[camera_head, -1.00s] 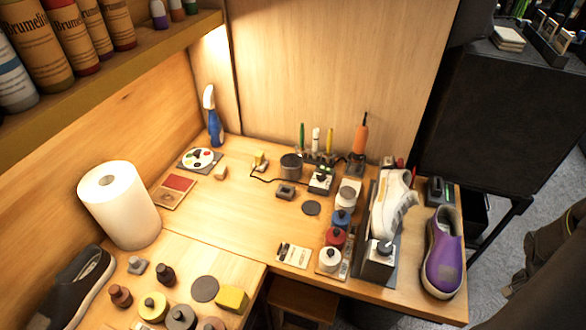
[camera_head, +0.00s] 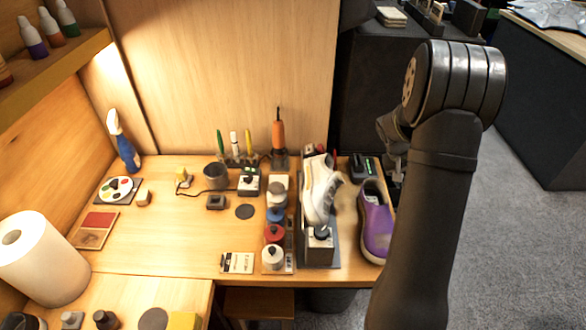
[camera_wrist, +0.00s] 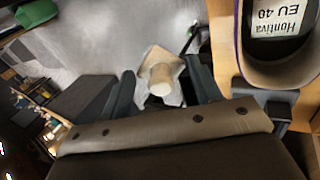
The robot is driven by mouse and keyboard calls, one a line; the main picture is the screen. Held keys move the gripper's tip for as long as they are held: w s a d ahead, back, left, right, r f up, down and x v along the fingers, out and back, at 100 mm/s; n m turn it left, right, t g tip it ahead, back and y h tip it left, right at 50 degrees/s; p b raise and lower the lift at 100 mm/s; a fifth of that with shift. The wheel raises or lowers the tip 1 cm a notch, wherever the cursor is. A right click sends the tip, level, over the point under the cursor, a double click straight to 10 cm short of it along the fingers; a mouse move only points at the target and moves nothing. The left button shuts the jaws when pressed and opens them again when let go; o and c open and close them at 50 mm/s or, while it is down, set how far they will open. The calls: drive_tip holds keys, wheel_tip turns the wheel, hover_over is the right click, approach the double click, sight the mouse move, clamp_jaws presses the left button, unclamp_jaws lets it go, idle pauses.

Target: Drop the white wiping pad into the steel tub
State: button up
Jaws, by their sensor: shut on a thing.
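In the wrist view my gripper (camera_wrist: 160,76) is shut on the white wiping pad (camera_wrist: 172,98), a pale squarish pad with a cream round knob, seen between the two fingers. It is off the bench, with blurred grey floor behind it. In the head view my arm stands at the right, and the gripper is mostly hidden near the purple shoe; the pad cannot be made out there. A small dark grey round tub (camera_head: 216,177), possibly the steel tub, stands on the bench at the back middle, well left of my gripper.
The purple shoe (camera_head: 376,222) is at the bench's right end, close to my arm, and also in the wrist view (camera_wrist: 228,62). A white sneaker (camera_head: 320,190) sits on a stand. Several knobbed pads are in a row left of it. The bench's middle left is clear.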

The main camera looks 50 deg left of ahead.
drive_tip(key=s+a+r+n+y, duration=0.2)
drive_tip(key=s+a+r+n, duration=0.25)
drive_tip(key=a, duration=0.65)
drive_tip(key=s+a+r+n+t+y, duration=0.1)
drive_tip(key=s+a+r+n, duration=0.3)
drive_tip(key=a, duration=0.6)
drive_tip(key=s+a+r+n+y, duration=0.25)
drive_tip(key=s+a+r, duration=0.35)
drive_tip(key=a, duration=0.5)
drive_tip(key=s+a+n, duration=0.4)
drive_tip(key=s+a, duration=0.4)
drive_tip(key=s, duration=0.2)
drive_tip(key=s+a+f+n+g+y, duration=0.1)
drive_tip(key=s+a+f+n, duration=0.15)
drive_tip(key=s, duration=0.45)
drive_tip(key=s+a+f+n+y, duration=0.1)
drive_tip(key=s+a+f, duration=0.25)
drive_tip(key=s, duration=0.25)
drive_tip(key=shift+s+d+f, duration=0.1)
drive_tip(key=shift+d+f, duration=0.05)
drive_tip(key=shift+f, duration=1.2)
drive_tip(key=shift+d+f, duration=0.1)
drive_tip(key=shift+f, duration=1.25)
drive_tip(key=shift+y, duration=0.25)
drive_tip(key=o, duration=1)
drive_tip(key=shift+c, duration=0.2)
